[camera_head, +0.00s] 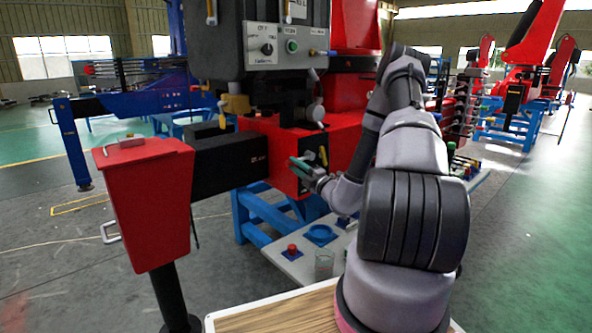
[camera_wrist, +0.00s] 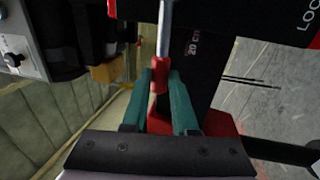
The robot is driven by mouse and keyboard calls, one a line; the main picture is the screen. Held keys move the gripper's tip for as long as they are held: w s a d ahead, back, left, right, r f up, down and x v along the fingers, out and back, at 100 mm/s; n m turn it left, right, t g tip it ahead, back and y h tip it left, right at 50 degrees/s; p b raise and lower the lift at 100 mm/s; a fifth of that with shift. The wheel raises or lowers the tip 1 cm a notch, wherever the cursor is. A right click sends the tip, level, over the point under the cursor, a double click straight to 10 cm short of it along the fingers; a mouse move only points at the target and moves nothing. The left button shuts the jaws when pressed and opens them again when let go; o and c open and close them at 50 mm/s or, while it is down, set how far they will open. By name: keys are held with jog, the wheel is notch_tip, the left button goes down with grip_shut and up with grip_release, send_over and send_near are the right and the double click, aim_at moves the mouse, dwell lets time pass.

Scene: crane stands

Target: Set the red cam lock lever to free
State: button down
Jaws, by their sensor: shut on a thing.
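The red cam lock lever (camera_wrist: 160,78) shows in the wrist view as a red grip on a silver rod (camera_wrist: 164,30). My gripper (camera_wrist: 161,73) has its two teal fingers on either side of the red grip, closed on it. In the head view my gripper (camera_head: 300,167) is at the black front panel of the red crane body (camera_head: 342,143). The lever cannot be made out there.
A yellow handle (camera_head: 323,156) is just right of my gripper. A grey control box (camera_head: 290,48) stands above. A red bin-shaped stand (camera_head: 150,205) is at left. Below, a grey table holds a red button (camera_head: 291,248), a blue ring (camera_head: 320,243) and a clear glass (camera_head: 324,265).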

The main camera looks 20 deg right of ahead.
jog(key=shift+d+r, duration=0.1)
jog(key=shift+r, duration=0.05)
dwell(0.3)
jog(key=c, duration=0.7)
grip_release()
jog(key=v, duration=1)
jog(key=shift+s, duration=0.4)
